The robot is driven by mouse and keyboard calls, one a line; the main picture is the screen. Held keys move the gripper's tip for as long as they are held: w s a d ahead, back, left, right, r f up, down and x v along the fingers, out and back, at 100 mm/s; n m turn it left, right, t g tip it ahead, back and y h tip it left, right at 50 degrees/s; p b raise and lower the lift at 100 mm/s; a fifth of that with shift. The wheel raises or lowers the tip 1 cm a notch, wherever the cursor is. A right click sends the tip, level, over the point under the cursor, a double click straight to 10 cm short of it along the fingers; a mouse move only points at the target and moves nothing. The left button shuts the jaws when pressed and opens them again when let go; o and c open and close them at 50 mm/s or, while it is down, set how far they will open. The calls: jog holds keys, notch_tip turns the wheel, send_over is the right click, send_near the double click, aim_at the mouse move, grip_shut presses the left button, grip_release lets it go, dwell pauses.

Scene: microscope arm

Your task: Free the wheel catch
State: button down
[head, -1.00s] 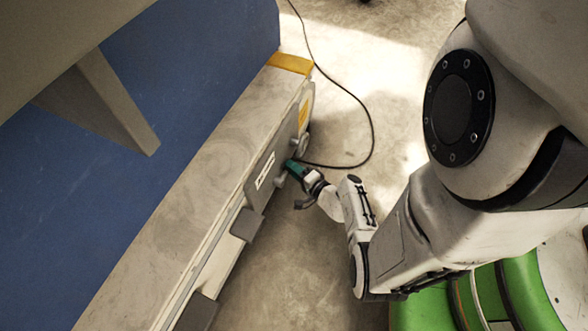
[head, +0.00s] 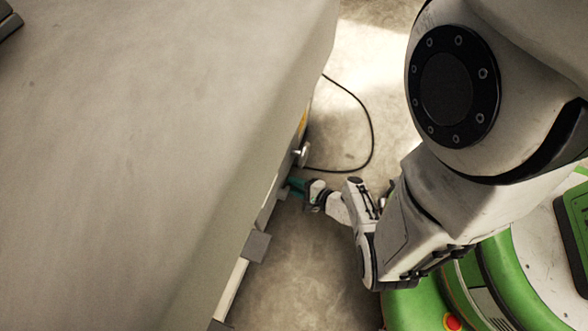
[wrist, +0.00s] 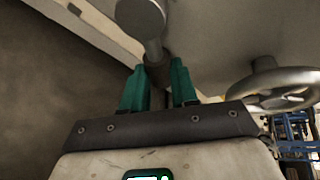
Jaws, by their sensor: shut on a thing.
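In the wrist view, a grey metal catch with a round, disc-like head (wrist: 140,18) and a narrower stem rises between my teal fingertips. My gripper (wrist: 158,82) is shut on its stem, with one finger on each side. In the head view my gripper (head: 293,186) is low against the side of the grey unit, and the catch cannot be made out there. A grey handwheel (wrist: 275,88) with a rounded rim is right of my gripper in the wrist view. It shows as a small grey shape (head: 303,154) just beyond my gripper in the head view.
A large grey slab (head: 170,130) fills the left of the head view and overhangs the unit's side. Dark blocks (head: 256,246) jut out from that side. A black cable (head: 371,130) curves over the open concrete floor (head: 300,280).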

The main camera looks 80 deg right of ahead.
jog(key=shift+w+a+f+m+y, duration=0.1)
jog(key=shift+a+f+m+y, duration=0.65)
jog(key=shift+m, duration=0.45)
jog(key=c, duration=0.9)
grip_release()
jog(key=shift+d, duration=0.1)
jog(key=shift+o, duration=0.2)
